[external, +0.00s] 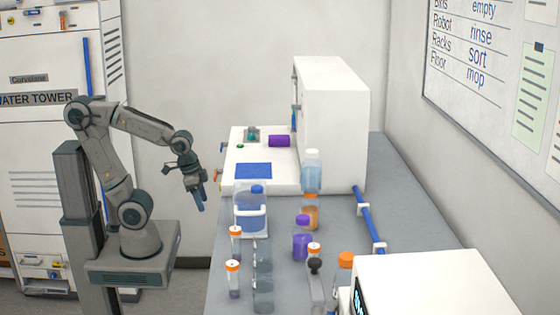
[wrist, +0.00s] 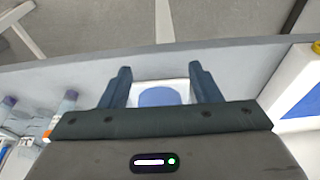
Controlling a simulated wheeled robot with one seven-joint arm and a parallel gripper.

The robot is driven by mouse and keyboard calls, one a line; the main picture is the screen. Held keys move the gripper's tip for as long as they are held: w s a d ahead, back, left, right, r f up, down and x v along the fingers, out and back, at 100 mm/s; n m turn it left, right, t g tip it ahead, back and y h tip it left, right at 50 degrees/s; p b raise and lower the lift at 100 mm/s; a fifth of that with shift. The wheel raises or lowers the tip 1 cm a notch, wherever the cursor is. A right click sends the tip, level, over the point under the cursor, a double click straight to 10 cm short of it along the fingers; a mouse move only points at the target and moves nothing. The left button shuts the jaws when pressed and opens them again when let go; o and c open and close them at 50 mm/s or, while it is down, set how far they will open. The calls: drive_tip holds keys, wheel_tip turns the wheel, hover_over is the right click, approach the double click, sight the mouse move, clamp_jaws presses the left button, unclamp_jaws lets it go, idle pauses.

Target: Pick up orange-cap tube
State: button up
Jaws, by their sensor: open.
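I cannot tell which one the task means. My gripper (external: 200,204) hangs left of the bench edge, short of these tubes and touching nothing. In the wrist view my gripper (wrist: 162,84) is open and empty, with a blue-and-white container visible beyond its fingers. Small tube-like items (wrist: 69,99) show at the left there, partly hidden.
A clear container with blue liquid (external: 250,221) stands behind the tubes. Tall clear cylinders (external: 263,278) are just right of them. Purple (external: 302,248) and orange (external: 310,217) bottles stand further right. A large white machine (external: 335,120) stands at the back.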

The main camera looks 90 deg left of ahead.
wheel_tip(320, 180, up, 9)
drive_tip(key=m+g+p, duration=0.3)
drive_tip(key=m+p, duration=0.6)
drive_tip(key=m, duration=0.6)
hover_over(234, 258)
drive_tip(key=shift+d+f, duration=0.15)
wheel_tip(234, 258, down, 8)
drive_tip(key=shift+f+p, duration=0.15)
drive_tip(key=shift+p, duration=0.3)
drive_tip(key=shift+f+p, duration=0.8)
drive_tip(key=shift+f, duration=1.75)
drive_tip(key=c, duration=1.1)
